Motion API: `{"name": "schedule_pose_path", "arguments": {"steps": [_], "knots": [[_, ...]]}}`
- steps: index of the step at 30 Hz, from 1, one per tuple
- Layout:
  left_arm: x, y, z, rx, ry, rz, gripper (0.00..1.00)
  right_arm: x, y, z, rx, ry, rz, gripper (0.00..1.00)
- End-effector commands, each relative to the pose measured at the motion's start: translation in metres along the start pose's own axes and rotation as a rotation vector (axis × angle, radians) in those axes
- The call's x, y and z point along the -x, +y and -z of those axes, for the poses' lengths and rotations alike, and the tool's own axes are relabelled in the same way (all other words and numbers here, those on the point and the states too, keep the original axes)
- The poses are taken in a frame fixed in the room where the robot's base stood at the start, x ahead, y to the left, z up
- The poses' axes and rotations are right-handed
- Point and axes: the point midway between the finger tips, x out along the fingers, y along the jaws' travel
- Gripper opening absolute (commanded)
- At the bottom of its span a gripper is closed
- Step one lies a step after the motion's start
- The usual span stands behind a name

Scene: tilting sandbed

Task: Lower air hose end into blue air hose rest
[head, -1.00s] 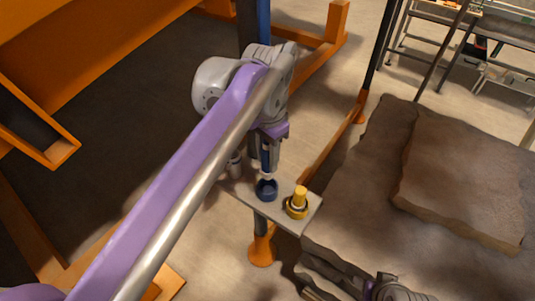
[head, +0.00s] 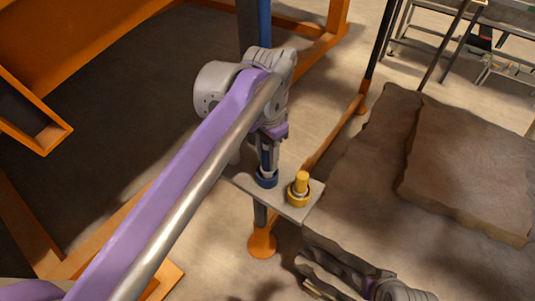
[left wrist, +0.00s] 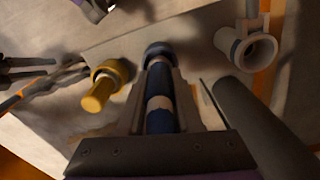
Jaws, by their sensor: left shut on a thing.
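My left gripper (head: 267,158) is shut on the air hose end, a dark blue piece with a pale band (left wrist: 159,105). It holds the hose end upright, just above or at the mouth of the blue air hose rest (head: 266,181). The rest is a dark blue ring on a grey shelf plate; it also shows in the left wrist view (left wrist: 158,49), beyond the fingertips. I cannot tell whether the tip is inside the ring. My right gripper (head: 325,272) is low in the head view, by the sandbed's near edge; its jaw state is unclear.
A yellow plug in a yellow ring (head: 299,190) stands on the plate (head: 291,212), right beside the blue rest. A grey open cup (left wrist: 250,52) is on the other side in the wrist view. The brown sandbed (head: 370,165) lies to the right.

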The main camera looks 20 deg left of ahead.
Motion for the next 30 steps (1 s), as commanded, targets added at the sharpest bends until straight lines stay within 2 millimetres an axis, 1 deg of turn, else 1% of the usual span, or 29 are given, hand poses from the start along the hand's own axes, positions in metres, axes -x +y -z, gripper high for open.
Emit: {"name": "schedule_pose_path", "arguments": {"steps": [1, 2, 6, 7, 8, 16, 19, 23, 30], "knots": [[0.000, 0.000, 0.000, 0.000, 0.000, 0.000, 0.00, 0.000, 0.000, 0.000, 0.000, 0.000, 0.000, 0.56], [0.000, 0.000, 0.000, 0.000, 0.000, 0.000, 0.35, 0.000, 0.000, 0.000, 0.000, 0.000, 0.000, 0.56], [0.000, 0.000, 0.000, 0.000, 0.000, 0.000, 0.61, 0.000, 0.000, 0.000, 0.000, 0.000, 0.000, 0.56], [0.000, 0.000, 0.000, 0.000, 0.000, 0.000, 0.66, 0.000, 0.000, 0.000, 0.000, 0.000, 0.000, 0.56], [0.000, 0.000, 0.000, 0.000, 0.000, 0.000, 0.69, 0.000, 0.000, 0.000, 0.000, 0.000, 0.000, 0.56], [0.000, 0.000, 0.000, 0.000, 0.000, 0.000, 0.69, 0.000, 0.000, 0.000, 0.000, 0.000, 0.000, 0.56], [0.007, 0.000, 0.000, 0.000, 0.000, 0.000, 0.69, 0.001, 0.000, 0.001, 0.000, 0.000, 0.000, 0.56], [0.027, 0.000, 0.000, 0.000, 0.000, 0.000, 0.69, 0.005, 0.000, 0.003, 0.000, 0.002, 0.000, 0.56], [0.076, 0.000, 0.001, 0.000, 0.000, 0.000, 0.69, 0.014, 0.000, 0.007, 0.000, 0.005, 0.000, 0.56]]}}
